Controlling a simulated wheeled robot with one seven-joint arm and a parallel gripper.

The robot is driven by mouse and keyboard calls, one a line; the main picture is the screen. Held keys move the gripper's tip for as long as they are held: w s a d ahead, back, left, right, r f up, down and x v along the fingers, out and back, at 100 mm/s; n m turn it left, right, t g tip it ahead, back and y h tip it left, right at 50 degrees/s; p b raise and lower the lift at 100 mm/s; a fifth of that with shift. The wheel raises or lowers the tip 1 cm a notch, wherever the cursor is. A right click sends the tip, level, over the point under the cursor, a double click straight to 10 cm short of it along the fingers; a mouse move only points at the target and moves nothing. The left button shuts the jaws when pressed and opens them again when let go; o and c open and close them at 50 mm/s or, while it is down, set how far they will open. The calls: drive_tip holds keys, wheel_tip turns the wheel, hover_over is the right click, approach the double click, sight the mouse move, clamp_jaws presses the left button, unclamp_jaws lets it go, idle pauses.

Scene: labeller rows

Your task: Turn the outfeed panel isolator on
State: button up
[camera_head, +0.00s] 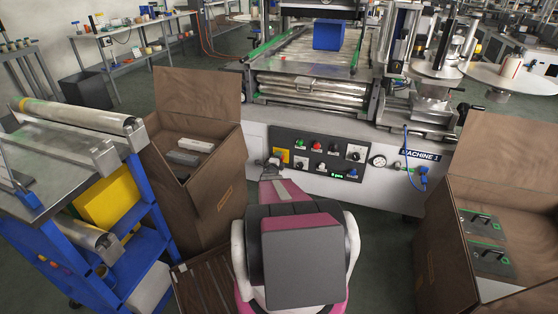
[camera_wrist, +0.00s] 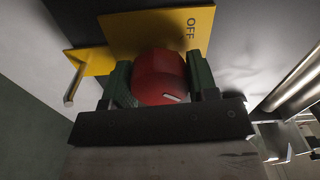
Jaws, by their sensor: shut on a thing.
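The isolator's red rotary knob (camera_wrist: 158,72) sits on a yellow plate (camera_wrist: 135,30) marked OFF in the wrist view. A pale pointer mark shows on the knob's near side. My gripper (camera_wrist: 160,82) is shut on the knob, one green finger on each side. In the head view the yellow plate (camera_head: 283,155) shows at the left end of the dark control panel (camera_head: 318,158) on the machine front. My gripper (camera_head: 273,163) is up against it there and hides the knob.
The panel also has green, red and black controls and a small lit display. A gauge (camera_head: 378,161) and blue cable (camera_head: 416,170) are to its right. Open brown boxes (camera_head: 215,200) (camera_head: 435,245) stand on both sides. A blue cart (camera_head: 150,215) is at the left.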

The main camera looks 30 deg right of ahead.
drive_tip(key=shift+m, duration=0.7)
drive_tip(key=o, duration=0.9)
drive_tip(key=v, duration=1)
drive_tip(key=shift+s+a, duration=0.25)
drive_tip(key=shift+s, duration=0.1)
